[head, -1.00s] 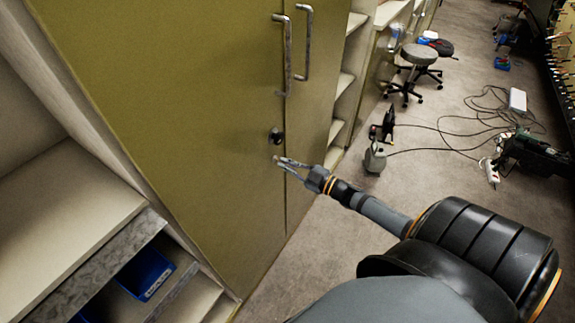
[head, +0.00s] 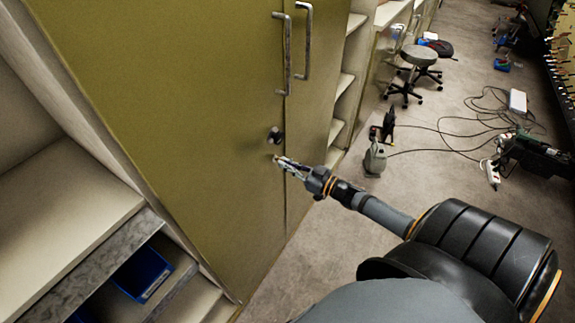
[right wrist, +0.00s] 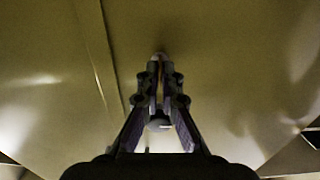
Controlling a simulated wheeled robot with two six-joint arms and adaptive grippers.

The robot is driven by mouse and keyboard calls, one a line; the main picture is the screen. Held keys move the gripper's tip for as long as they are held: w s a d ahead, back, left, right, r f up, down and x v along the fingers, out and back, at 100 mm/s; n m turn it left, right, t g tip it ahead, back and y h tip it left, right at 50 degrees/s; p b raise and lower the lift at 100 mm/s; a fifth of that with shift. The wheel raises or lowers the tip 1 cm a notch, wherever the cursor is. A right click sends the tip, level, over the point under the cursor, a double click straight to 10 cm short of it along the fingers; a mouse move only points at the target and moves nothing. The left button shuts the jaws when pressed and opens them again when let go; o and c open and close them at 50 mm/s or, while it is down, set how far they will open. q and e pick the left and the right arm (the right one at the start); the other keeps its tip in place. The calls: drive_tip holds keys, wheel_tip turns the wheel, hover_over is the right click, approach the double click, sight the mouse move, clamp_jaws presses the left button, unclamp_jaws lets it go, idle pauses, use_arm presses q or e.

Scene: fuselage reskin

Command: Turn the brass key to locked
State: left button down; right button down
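The olive cabinet door (head: 190,130) carries a dark round fitting (head: 275,135) below its long handle. Just below that fitting, a small pale-brass thing, seemingly the brass key (head: 275,157), shows at my right gripper's fingertips. My right gripper (head: 281,162) is close to the door, with its fingers drawn together at the tips. In the right wrist view, the fingers (right wrist: 158,68) converge around a small pale piece at their tips. The key is mostly hidden by the fingers, and its turn angle cannot be read. My left gripper is not in view.
Two metal bar handles (head: 304,42) stand out from the doors above. Open shelves (head: 60,205) with a blue bin (head: 145,272) are at the lower left. A stool (head: 418,57) and cables (head: 480,125) lie farther off on the floor.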

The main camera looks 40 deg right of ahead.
idle(0.4)
drive_tip(key=c, duration=1.6)
unclamp_jaws()
drive_tip(key=shift+o, duration=0.2)
drive_tip(key=v, duration=1.2)
drive_tip(key=shift+d+f, duration=0.1)
drive_tip(key=shift+f, duration=0.05)
